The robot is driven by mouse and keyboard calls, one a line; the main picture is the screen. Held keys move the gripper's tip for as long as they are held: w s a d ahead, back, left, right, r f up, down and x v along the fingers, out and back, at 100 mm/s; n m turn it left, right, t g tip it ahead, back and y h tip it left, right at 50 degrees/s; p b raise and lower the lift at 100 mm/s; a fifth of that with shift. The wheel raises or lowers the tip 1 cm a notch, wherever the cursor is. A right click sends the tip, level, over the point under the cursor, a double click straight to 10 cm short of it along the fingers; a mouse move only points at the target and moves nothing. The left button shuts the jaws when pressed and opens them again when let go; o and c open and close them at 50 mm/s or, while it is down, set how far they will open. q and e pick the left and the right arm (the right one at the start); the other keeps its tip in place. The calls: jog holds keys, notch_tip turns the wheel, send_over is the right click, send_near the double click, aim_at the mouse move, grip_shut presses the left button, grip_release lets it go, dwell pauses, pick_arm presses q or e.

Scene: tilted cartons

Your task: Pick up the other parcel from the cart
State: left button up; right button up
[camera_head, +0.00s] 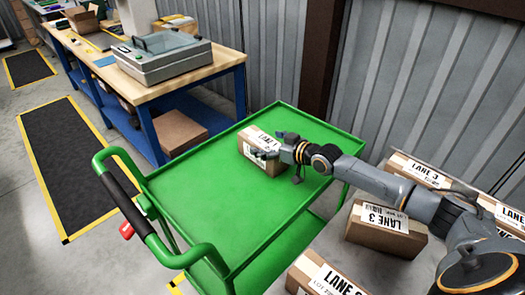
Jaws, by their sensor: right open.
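A brown cardboard parcel (257,162) with a white label reading "LANE 1" sits on the top tray of the green cart (205,200), toward its far side. It is the only parcel on that tray. My right gripper (268,144) reaches in from the right, over the parcel's upper right part. Its jaws are open, with fingers above or beside the parcel's top; I cannot tell if they touch it. The gripper hides part of the parcel and its label. My left gripper is not in view.
Brown cartons labelled "LANE 3" (385,234) lie at the right, some under my right arm. A workbench (210,68) with a grey machine stands behind left. A corrugated wall (400,90) is behind the cart. The cart's black-gripped handle (127,203) faces left.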

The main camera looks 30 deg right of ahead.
jog(key=shift+w+a+f, duration=0.1)
jog(key=shift+w, duration=0.15)
jog(key=c, duration=1.6)
